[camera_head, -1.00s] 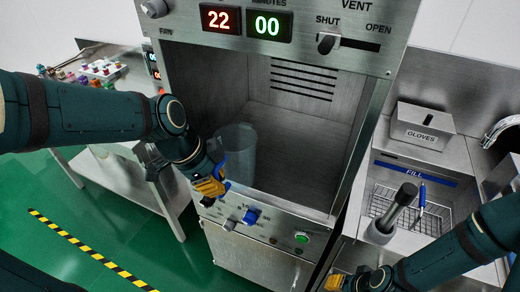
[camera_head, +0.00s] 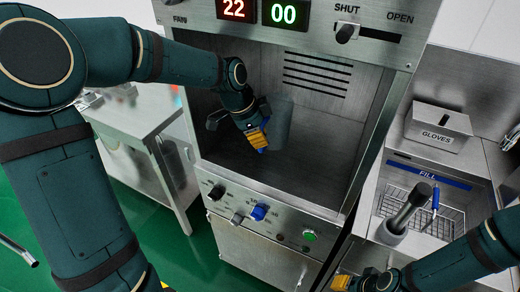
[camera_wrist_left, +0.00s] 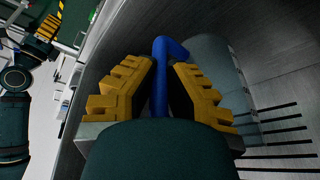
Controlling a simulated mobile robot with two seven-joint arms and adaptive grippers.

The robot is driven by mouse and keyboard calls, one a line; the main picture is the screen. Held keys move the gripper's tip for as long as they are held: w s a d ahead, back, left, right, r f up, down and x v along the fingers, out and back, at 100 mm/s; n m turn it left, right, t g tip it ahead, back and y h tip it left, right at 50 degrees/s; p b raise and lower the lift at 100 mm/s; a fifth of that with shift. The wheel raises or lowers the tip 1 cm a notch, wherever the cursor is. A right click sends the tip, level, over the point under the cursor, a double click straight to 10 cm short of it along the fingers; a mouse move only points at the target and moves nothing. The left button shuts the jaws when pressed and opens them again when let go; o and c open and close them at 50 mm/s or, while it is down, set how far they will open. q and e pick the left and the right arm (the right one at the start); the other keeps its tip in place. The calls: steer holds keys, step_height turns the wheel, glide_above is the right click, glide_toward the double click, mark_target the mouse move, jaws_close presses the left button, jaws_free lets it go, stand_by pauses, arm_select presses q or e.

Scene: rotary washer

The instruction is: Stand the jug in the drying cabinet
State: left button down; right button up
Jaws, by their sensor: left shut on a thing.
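The jug (camera_head: 278,122) is grey and see-through with a blue handle (camera_wrist_left: 161,85). It is inside the drying cabinet (camera_head: 330,165), the open metal chamber with vent slots at the back. My left gripper (camera_head: 262,137) reaches through the opening and is shut on the handle. The wrist view shows the handle between its yellow fingers (camera_wrist_left: 163,75), with the jug body (camera_wrist_left: 215,75) beyond. The jug looks roughly upright; I cannot tell if its base touches the cabinet floor. My right gripper (camera_head: 342,284) is low, outside the cabinet, its fingers partly cut off.
A control panel (camera_head: 285,222) with knobs and a green button lies below the opening. A metal side table (camera_head: 135,110) stands left.

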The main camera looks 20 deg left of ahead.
arm_select(q)
steer(key=f, duration=0.1)
steer(key=f+b, duration=0.1)
steer(key=f, duration=0.2)
steer(key=shift+w+f, duration=0.25)
steer(key=shift+f, duration=0.1)
steer(key=c, duration=1.1)
jaws_free()
steer(key=shift+c, duration=0.2)
steer(key=p+v, duration=0.1)
steer(key=v, duration=0.6)
steer(key=shift+r, duration=0.3)
steer(key=shift+s, duration=0.1)
